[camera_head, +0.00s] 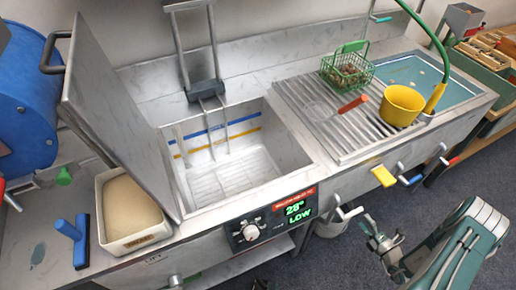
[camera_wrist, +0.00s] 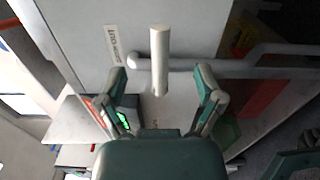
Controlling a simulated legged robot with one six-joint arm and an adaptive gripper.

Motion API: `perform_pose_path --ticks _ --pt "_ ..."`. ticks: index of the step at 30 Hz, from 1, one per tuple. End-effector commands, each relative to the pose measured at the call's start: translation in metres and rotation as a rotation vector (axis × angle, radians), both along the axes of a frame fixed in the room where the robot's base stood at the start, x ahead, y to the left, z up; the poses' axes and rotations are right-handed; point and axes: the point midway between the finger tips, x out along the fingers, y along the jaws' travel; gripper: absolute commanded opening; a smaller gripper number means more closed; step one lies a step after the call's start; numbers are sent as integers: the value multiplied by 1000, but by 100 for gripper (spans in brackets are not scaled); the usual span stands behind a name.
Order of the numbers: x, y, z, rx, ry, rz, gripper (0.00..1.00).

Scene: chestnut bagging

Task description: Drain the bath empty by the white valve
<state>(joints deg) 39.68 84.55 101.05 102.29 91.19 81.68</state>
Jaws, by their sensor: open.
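The metal bath (camera_head: 290,145) is in the middle of the head view, its lid (camera_head: 105,110) raised. Blue and yellow lines mark its inner wall; I cannot tell whether liquid covers its pale floor. The white valve (camera_head: 348,212) sticks out from the counter front, right of the panel. In the wrist view the white valve handle (camera_wrist: 160,50) lies between my spread fingers, apart from both. My gripper (camera_head: 372,228) is open and empty, in front of and slightly below the valve; its fingers also show in the wrist view (camera_wrist: 161,84).
The panel (camera_head: 297,210) reads 28 and LOW. A yellow pot (camera_head: 400,104) stands on the ribbed drainer.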

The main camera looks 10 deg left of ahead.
Motion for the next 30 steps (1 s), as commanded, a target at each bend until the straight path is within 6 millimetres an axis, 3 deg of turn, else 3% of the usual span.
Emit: perform_pose_path --ticks 15,30 --pt "-41 -33 0 0 1 -4 86" --pt "-44 -35 0 0 0 -1 86"
